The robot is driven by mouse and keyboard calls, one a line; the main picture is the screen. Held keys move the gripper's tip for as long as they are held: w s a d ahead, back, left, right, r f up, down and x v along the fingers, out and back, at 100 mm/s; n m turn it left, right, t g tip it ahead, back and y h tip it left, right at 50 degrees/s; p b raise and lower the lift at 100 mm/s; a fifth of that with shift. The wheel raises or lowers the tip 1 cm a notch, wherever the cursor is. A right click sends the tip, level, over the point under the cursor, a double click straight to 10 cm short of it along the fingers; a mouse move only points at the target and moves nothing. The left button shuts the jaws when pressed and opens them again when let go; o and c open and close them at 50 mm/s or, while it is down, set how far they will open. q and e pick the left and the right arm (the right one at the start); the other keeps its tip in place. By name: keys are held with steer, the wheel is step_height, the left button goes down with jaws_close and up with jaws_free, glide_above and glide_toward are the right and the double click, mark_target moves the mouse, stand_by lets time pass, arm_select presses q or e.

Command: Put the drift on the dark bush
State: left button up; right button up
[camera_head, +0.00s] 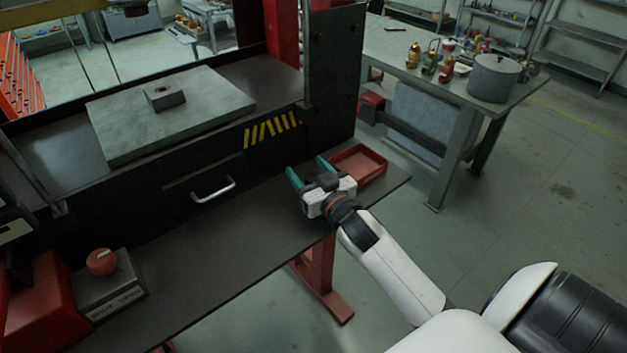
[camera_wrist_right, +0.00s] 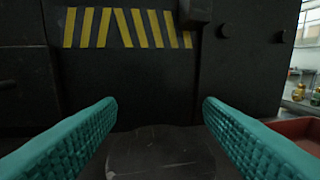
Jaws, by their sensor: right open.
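My right gripper (camera_head: 307,171) is over the dark front shelf, left of the red tray. Its teal fingers are apart, and they also frame the right wrist view (camera_wrist_right: 160,112). A dark, rounded, flat-topped thing (camera_wrist_right: 160,155) shows low between the fingers, not visibly gripped; I cannot tell whether it is the drift. A small grey block (camera_head: 172,101) lies on the pale plate (camera_head: 215,100) of the press. A dark round spot (camera_head: 161,92) on its top may be the dark bush or a hole. No drift is clearly recognisable. My left gripper is out of view.
The red tray (camera_head: 374,172) stands at the shelf's right end. The press front (camera_wrist_right: 140,75) with yellow stripes (camera_head: 271,130) and a drawer handle (camera_head: 213,189) rises behind the shelf. A red-knobbed box (camera_head: 112,284) stands at lower left. The shelf's middle (camera_head: 190,260) is clear.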

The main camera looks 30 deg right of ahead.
jaws_close()
